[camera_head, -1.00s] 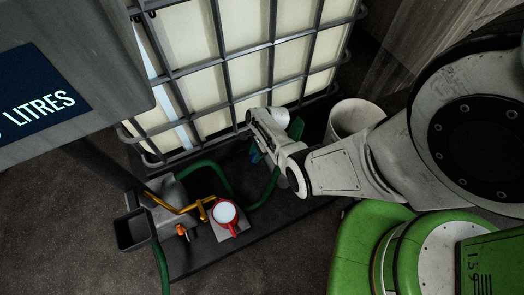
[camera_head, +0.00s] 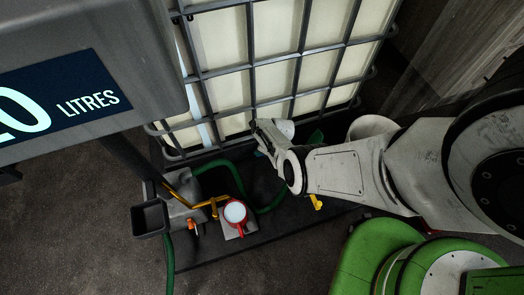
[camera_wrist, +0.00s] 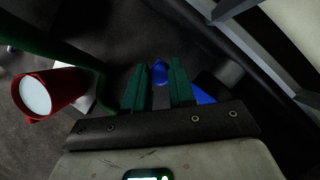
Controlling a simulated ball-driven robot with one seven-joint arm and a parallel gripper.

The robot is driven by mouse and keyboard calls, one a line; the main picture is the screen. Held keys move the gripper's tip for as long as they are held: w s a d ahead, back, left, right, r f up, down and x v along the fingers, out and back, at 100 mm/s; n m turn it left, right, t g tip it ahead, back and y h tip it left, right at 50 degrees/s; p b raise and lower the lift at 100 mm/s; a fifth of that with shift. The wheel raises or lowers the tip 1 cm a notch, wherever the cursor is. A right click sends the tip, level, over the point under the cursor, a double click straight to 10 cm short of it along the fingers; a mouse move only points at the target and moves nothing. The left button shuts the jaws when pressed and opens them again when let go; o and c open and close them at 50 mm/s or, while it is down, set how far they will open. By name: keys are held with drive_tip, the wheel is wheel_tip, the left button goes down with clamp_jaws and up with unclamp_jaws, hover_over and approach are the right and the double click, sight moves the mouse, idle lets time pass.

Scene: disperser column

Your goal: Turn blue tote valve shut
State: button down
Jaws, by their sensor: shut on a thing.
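The blue valve handle (camera_wrist: 160,72) shows between the fingertips of my gripper (camera_wrist: 160,84) in the wrist view. The two green fingers are shut on it. More blue (camera_wrist: 204,95) shows behind the right finger; how the parts join is hidden. In the head view my wrist is at the lower front of the caged white tote (camera_head: 277,75) and covers the valve, so the handle's angle cannot be told there.
A red mug-like vessel with a white top (camera_head: 236,214) stands left of my wrist, and shows in the wrist view (camera_wrist: 45,94). A green hose (camera_head: 235,180) loops behind it. A yellow handle (camera_head: 316,202) lies below my forearm.

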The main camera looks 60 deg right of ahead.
drive_tip(key=shift+w+d+m, duration=0.15)
drive_tip(key=shift+w+m, duration=0.05)
drive_tip(key=shift+m, duration=0.1)
drive_tip(key=c, duration=0.9)
unclamp_jaws()
drive_tip(key=shift+c, duration=0.2)
drive_tip(key=shift+r, duration=0.1)
drive_tip(key=p+v, duration=0.8)
drive_tip(key=v, duration=0.2)
drive_tip(key=shift+r, duration=0.3)
drive_tip(key=shift+s, duration=0.15)
